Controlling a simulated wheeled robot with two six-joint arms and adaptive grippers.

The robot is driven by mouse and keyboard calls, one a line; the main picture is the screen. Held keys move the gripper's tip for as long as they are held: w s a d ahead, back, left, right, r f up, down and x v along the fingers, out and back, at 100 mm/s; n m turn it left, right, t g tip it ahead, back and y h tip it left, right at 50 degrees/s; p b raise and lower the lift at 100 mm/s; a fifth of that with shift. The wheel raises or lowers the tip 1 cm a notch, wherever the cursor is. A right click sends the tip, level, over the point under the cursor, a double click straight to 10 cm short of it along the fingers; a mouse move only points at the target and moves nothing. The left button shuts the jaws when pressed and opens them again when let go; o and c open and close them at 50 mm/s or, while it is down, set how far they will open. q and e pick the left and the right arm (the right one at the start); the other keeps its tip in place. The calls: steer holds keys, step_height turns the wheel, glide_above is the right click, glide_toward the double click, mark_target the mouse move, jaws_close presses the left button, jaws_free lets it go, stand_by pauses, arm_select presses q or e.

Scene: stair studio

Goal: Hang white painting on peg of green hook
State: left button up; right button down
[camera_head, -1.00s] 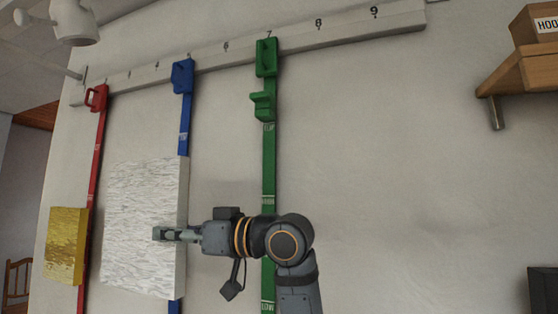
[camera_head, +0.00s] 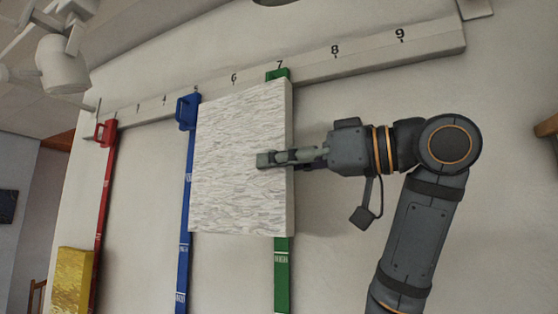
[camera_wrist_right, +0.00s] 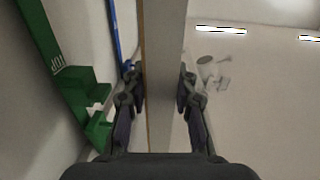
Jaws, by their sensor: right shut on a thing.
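The white painting (camera_head: 235,150) is a thick, textured panel held upright in front of the wall in the head view. My right gripper (camera_head: 280,158) is shut on its right edge, one finger across its front face. In the right wrist view the painting's edge (camera_wrist_right: 165,90) stands between the fingers of my right gripper (camera_wrist_right: 160,95). The green strip (camera_head: 282,270) runs behind the painting's right part, and the painting covers most of it and its peg in the head view. The green hook (camera_wrist_right: 92,105) shows at left in the wrist view, apart from the painting. My left gripper is not in view.
A numbered white rail (camera_head: 350,60) crosses the top of the wall. A blue hook (camera_head: 187,110) and a red hook (camera_head: 106,132) hang from it to the left. A yellow painting (camera_head: 72,280) is at lower left. The wall right of the arm is bare.

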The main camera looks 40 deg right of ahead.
steer(key=shift+w+d+f+b, duration=0.15)
steer(key=shift+w+d, duration=0.15)
steer(key=shift+d, duration=0.35)
steer(key=shift+w+d+b, duration=0.1)
steer(key=shift+w+d, duration=0.25)
steer(key=shift+d, duration=0.3)
steer(key=shift+w+d+f+b, duration=0.15)
steer(key=shift+w+d, duration=0.15)
steer(key=shift+d, duration=0.35)
steer(key=w+d+f+b, duration=0.1)
steer(key=w+d, duration=0.1)
steer(key=d, duration=0.3)
steer(key=shift+w+d+f, duration=0.15)
steer(key=shift+w+d, duration=0.1)
steer(key=shift+w, duration=0.15)
steer(key=shift+f+b, duration=0.15)
steer(key=shift+b, duration=0.2)
steer(key=c, duration=1)
jaws_free()
steer(key=v, duration=1.2)
